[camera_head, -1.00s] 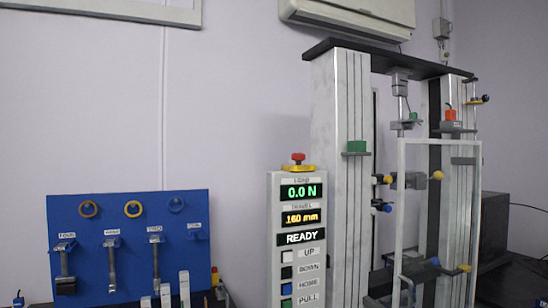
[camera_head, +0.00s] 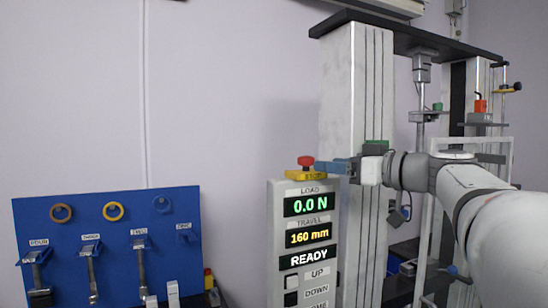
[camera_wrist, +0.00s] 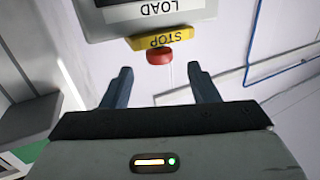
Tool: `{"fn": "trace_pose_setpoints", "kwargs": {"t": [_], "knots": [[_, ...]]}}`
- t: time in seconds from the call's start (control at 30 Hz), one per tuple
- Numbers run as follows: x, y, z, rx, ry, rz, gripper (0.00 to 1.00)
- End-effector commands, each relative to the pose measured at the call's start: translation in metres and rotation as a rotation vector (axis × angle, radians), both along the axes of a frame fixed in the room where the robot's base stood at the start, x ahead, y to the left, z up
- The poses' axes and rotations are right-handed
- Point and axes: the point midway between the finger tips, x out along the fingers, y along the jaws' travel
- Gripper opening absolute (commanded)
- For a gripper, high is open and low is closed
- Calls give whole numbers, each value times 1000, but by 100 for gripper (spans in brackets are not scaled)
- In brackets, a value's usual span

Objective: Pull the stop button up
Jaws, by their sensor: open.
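The red stop button (camera_head: 306,162) sits on a yellow base (camera_head: 305,174) on top of the grey control panel (camera_head: 277,238). In the wrist view the red stop button (camera_wrist: 160,57) shows below the yellow STOP label (camera_wrist: 165,42), between and beyond my fingertips. My gripper (camera_head: 325,166) is at the button's right in the head view, its blue fingers pointing left toward it. In the wrist view my gripper (camera_wrist: 160,78) is open with nothing between its fingers. I cannot tell whether the fingertips touch the button.
The panel display (camera_head: 310,237) reads 0.0 N, 160 mm and READY. The testing machine's column (camera_head: 345,100) stands close behind my gripper.

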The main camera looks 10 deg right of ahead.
Motion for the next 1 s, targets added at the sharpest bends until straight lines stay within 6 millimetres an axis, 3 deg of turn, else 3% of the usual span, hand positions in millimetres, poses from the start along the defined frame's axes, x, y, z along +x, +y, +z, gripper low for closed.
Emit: {"fn": "trace_pose_setpoints", "kwargs": {"t": [0.5, 0.9, 1.0], "knots": [[53, 45, 6, 1, -17, 8, 54], [60, 51, 4, 0, -17, 6, 54], [60, 51, 4, 0, -17, 7, 46]]}}
